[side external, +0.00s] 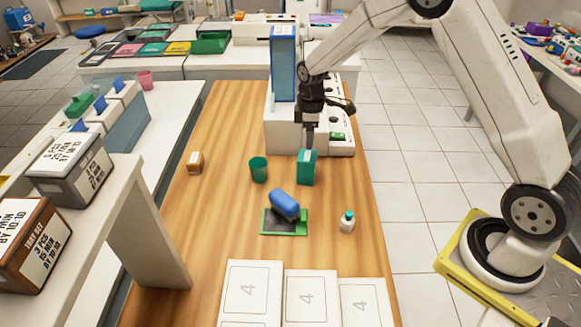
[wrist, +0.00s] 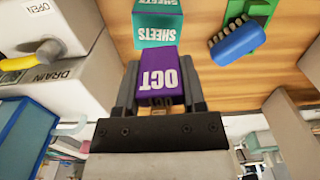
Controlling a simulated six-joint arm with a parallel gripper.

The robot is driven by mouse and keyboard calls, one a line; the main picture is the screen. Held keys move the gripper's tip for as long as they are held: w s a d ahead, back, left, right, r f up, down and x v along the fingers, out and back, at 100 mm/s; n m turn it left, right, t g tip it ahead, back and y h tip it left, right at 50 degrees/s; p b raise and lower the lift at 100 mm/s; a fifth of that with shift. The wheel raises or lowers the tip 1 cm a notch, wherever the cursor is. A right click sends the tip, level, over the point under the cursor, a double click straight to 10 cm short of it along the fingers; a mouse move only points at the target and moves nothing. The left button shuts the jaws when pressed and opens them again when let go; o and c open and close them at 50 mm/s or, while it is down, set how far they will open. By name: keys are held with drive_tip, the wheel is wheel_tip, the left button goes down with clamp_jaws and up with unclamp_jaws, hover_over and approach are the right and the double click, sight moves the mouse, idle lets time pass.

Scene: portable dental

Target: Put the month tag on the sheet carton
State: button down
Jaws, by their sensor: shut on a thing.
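The month tag (wrist: 162,78) is a purple block marked OCT, seen in the wrist view between my two fingers. My gripper (wrist: 160,88) is shut on it. The sheet carton (side external: 307,168) is a teal box standing upright on the wooden table. In the wrist view the carton (wrist: 158,24) shows the word SHEETS, just beyond the tag. In the side view my gripper (side external: 310,140) points down directly above the carton. The tag cannot be made out there, and I cannot tell whether it touches the carton.
A white unit (side external: 283,130) with a tall blue box (side external: 284,65) stands behind the carton. A green cup (side external: 259,170), a blue brush-like object (side external: 284,204) on a green-edged pad (side external: 296,229) and a small bottle (side external: 347,222) are nearby. The table's left part is mostly clear.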

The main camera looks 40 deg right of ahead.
drive_tip(key=shift+w+f, duration=0.3)
drive_tip(key=shift+f, duration=1.55)
drive_tip(key=shift+f, duration=0.1)
drive_tip(key=shift+c, duration=0.9)
unclamp_jaws()
wheel_tip(320, 180, up, 12)
drive_tip(key=shift+r, duration=0.15)
drive_tip(key=shift+s, duration=0.15)
